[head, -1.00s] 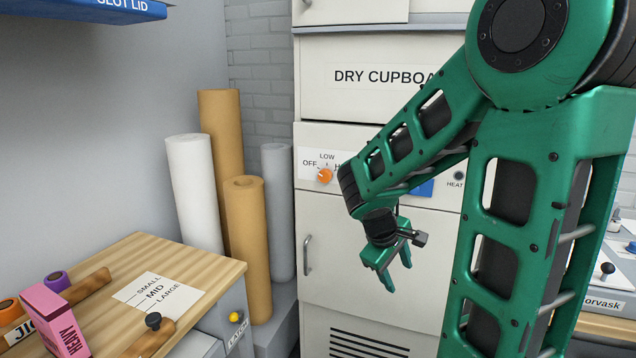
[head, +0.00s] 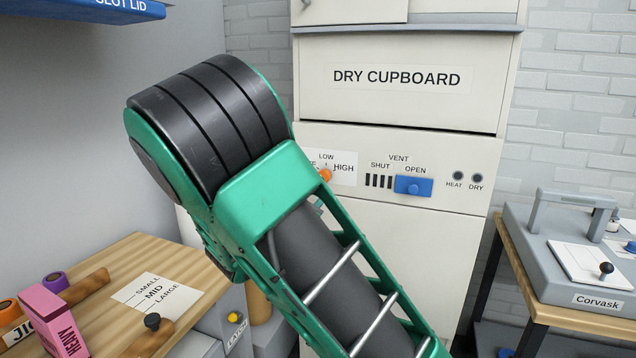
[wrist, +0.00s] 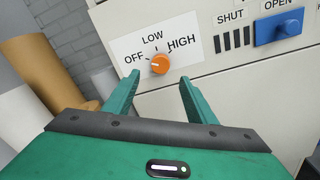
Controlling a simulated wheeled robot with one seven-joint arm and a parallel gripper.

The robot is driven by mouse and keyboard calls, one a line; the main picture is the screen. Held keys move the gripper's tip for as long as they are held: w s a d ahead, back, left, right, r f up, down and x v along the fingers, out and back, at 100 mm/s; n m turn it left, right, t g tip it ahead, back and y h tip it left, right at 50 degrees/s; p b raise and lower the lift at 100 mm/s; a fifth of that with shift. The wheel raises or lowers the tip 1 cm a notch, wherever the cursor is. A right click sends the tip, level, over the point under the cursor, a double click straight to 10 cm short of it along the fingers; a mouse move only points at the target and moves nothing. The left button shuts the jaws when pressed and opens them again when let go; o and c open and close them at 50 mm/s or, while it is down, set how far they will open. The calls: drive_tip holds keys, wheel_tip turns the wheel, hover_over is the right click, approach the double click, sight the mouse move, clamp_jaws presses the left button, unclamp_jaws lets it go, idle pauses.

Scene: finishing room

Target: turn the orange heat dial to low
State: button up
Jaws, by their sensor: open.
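The orange heat dial (wrist: 160,65) is on the white front of the dry cupboard (head: 398,76), on a plate lettered OFF, LOW and HIGH. A small light mark on its left side seems to face OFF, but it is too small to be sure. In the head view the dial (head: 326,175) shows just past the edge of my arm, partly covered. My gripper (wrist: 159,79) is open and empty in the wrist view. Its green fingers point at the panel, one on each side of the dial in the picture, apart from it. My arm hides the gripper in the head view.
The blue vent slider (head: 413,186) is right of the dial, at the OPEN end. Rolls (wrist: 48,68) stand left of the cupboard. A wooden bench (head: 190,262) is at the left front, a table with a grey machine (head: 570,262) at the right.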

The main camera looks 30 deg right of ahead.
sight(323, 177)
drive_tip(key=x, duration=0.9)
drive_tip(key=shift+d, duration=0.15)
drive_tip(key=c, duration=1)
drive_tip(key=shift+a+f, duration=0.1)
drive_tip(key=shift+a, duration=0.15)
drive_tip(key=shift+c, duration=0.2)
drive_tip(key=shift+d, duration=0.15)
